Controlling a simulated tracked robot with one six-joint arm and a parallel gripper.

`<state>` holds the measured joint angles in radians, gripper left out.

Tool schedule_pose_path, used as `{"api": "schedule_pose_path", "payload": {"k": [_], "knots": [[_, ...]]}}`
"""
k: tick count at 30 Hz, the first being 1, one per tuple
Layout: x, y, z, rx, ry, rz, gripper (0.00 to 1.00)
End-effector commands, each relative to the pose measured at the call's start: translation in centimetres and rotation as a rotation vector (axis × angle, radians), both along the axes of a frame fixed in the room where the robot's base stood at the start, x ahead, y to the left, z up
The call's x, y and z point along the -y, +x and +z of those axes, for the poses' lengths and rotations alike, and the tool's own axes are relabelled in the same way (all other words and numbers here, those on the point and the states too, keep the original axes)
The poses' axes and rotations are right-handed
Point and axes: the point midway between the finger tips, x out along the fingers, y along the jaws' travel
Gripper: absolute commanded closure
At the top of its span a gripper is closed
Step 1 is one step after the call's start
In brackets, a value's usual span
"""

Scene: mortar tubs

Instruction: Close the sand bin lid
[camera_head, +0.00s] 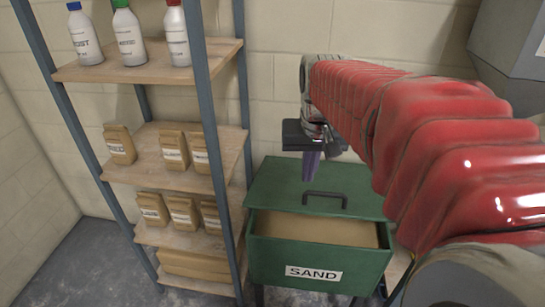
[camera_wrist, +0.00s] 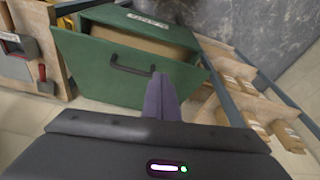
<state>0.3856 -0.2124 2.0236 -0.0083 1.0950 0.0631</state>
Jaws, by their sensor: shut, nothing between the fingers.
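The green sand bin (camera_head: 318,268), with a SAND label on its front, stands on the floor beside the shelf. Its green lid (camera_head: 270,185) is partly open, tilted up, with light-brown sand (camera_head: 315,229) showing through the gap at the front. A dark handle (camera_head: 325,199) is on the lid's outer face, near its front edge. My gripper (camera_head: 310,172) is shut and empty, fingers pointing down over the lid's outer face. In the wrist view its fingertips (camera_wrist: 161,82) appear just right of the handle (camera_wrist: 132,70). I cannot tell whether they touch the lid (camera_wrist: 110,70).
A shelf (camera_head: 150,75) with bottles and several paper bags stands close on the left of the bin. A block wall (camera_head: 275,60) is behind. A grey box-like object (camera_head: 515,45) is at the upper right. Bare floor (camera_head: 65,262) shows at lower left.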

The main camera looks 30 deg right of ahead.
Motion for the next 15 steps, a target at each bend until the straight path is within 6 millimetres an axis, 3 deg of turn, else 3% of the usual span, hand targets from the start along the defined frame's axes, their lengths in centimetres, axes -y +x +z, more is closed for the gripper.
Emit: {"api": "schedule_pose_path", "payload": {"k": [1, 6, 10, 15], "knots": [[1.6, 0.6, -0.3, -0.019, 0.008, -0.034, 1.00], [5.4, 1.6, -0.8, -0.061, 0.028, -0.115, 1.00], [7.0, 2.0, -1.0, -0.076, 0.037, -0.147, 1.00], [7.3, 2.1, -1.1, -0.079, 0.038, -0.155, 1.00]]}}
